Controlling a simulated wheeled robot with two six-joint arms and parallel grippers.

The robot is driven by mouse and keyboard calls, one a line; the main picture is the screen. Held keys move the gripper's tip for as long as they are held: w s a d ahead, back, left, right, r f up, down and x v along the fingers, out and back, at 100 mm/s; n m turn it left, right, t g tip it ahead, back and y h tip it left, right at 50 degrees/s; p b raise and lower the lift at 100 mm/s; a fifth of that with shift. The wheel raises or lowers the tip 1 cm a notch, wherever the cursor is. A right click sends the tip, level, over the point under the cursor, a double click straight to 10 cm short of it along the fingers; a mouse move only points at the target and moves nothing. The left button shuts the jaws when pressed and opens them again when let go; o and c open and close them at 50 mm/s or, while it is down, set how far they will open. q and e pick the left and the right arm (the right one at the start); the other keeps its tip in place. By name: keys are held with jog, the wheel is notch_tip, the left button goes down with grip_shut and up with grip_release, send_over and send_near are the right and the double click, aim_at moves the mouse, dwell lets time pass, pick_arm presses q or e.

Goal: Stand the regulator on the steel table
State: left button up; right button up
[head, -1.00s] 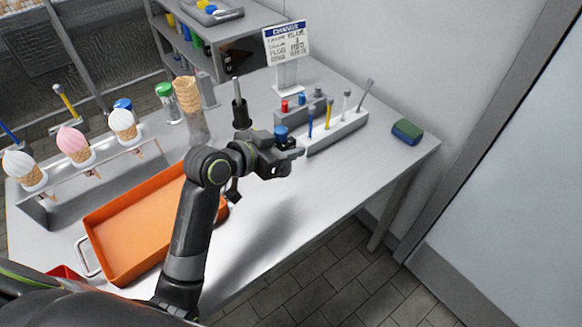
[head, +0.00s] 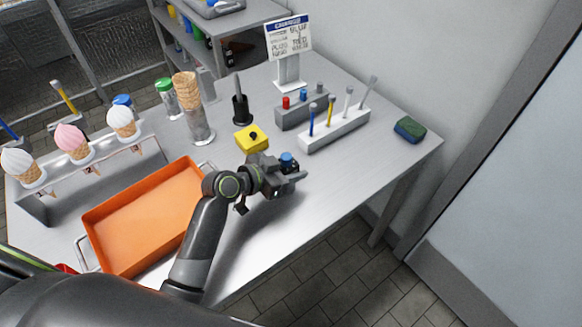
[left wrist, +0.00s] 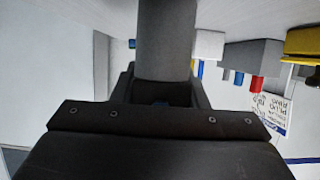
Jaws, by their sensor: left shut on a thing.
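The regulator, a dark grey cylinder with a blue top (head: 288,159), is held in my left gripper (head: 287,181). The gripper is shut on it above the near right part of the steel table (head: 325,185). In the left wrist view the regulator's grey body (left wrist: 166,40) shows between the fingers, with a bit of blue low down between them. It looks roughly upright. I cannot tell whether its base touches the table. My right gripper is not in view.
A yellow block with a black knob (head: 251,139) stands just behind the gripper. A grey plug block (head: 292,119) and a white rack of tools (head: 333,132) stand behind to the right. An orange tray (head: 145,222) lies left. A sponge (head: 409,129) lies far right. The near right tabletop is clear.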

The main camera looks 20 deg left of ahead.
pick_arm(q)
jog(key=shift+f, duration=0.1)
jog(key=o, duration=1.1)
jog(key=shift+r, duration=0.3)
jog(key=p+v, duration=0.2)
jog(key=v, duration=0.5)
jog(key=shift+s+a+p, duration=0.2)
jog(key=shift+p, duration=0.15)
jog(key=shift+f, duration=0.1)
